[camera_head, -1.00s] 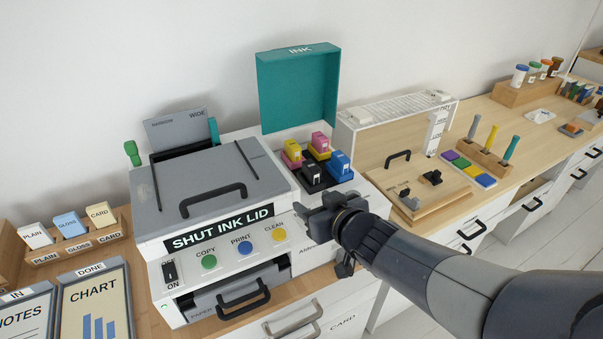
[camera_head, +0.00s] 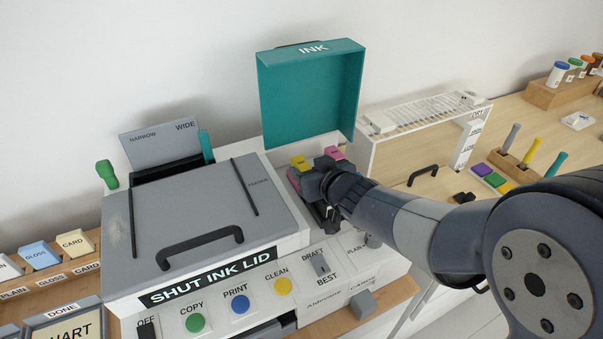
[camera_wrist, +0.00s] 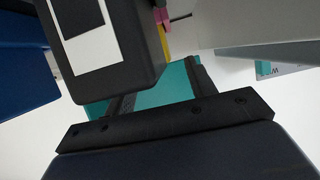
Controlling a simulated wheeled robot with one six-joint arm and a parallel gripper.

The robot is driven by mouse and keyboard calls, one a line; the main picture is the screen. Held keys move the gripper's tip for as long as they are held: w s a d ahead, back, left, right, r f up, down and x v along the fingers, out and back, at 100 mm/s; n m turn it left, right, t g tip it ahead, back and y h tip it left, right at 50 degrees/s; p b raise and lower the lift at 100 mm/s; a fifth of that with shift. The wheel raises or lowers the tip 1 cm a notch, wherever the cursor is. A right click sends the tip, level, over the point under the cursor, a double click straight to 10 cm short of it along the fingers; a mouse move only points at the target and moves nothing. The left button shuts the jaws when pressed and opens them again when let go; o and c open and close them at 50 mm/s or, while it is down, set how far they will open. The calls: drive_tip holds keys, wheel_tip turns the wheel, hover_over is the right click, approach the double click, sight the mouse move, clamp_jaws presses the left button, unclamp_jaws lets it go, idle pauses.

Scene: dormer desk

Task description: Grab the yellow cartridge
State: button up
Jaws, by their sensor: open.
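The yellow cartridge (camera_head: 300,162) stands in the open ink bay of the printer, at the left of the group, beside a pink cartridge (camera_head: 334,153). My gripper (camera_head: 316,186) is over the front of the bay, just in front of the yellow cartridge in the head view. It hides the cartridge's lower part and much of the bay. My gripper (camera_wrist: 158,88) is open in the wrist view, with the teal lid showing between its fingers. A dark block with a white label (camera_wrist: 95,50) fills the upper left there. I cannot tell whether the gripper touches anything.
The teal INK lid (camera_head: 312,95) stands open behind the bay. The grey scanner lid (camera_head: 190,215) is left of it. A blue block (camera_wrist: 25,65) is at the wrist view's left.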

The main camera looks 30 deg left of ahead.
sight(302, 164)
drive_tip(key=x, duration=0.3)
drive_tip(key=shift+w+a+f, duration=0.1)
drive_tip(key=shift+a, duration=0.05)
drive_tip(key=c, duration=1)
